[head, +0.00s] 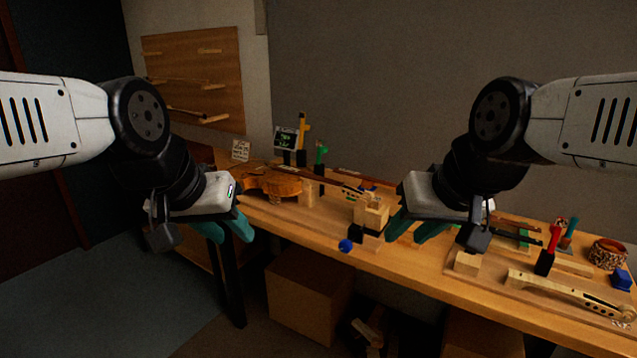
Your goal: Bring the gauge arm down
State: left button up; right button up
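No part is clearly marked as the gauge arm. Upright candidates are a yellow handle (303,128) in a dark base at the back, a green-topped handle (320,153) beside it, and a red handle (554,240) on a black base at the right. A blue ball (345,245) shows at the bench's front edge, by a wooden block fixture (370,213). My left gripper (226,230) hangs in front of the bench's left end, teal fingers apart and empty. My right gripper (411,229) is in front of the bench, right of the block fixture, fingers apart and empty.
A violin body (270,185) lies on the bench (460,290) at the left. A small screen (286,138) stands behind it. A scroll neck (570,293), a patterned ring (607,252) and a blue piece (621,279) lie at the right. A box (308,298) stands below.

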aim_at(304, 127)
jog(key=i+j+z, duration=0.15)
jog(key=i+j, duration=0.6)
jog(key=i+j+z, duration=0.1)
jog(key=i+j, duration=0.6)
jog(key=j, duration=0.15)
jog(key=i+j+z, duration=0.1)
jog(key=i, duration=0.25)
jog(key=l, duration=0.15)
jog(key=k, duration=0.05)
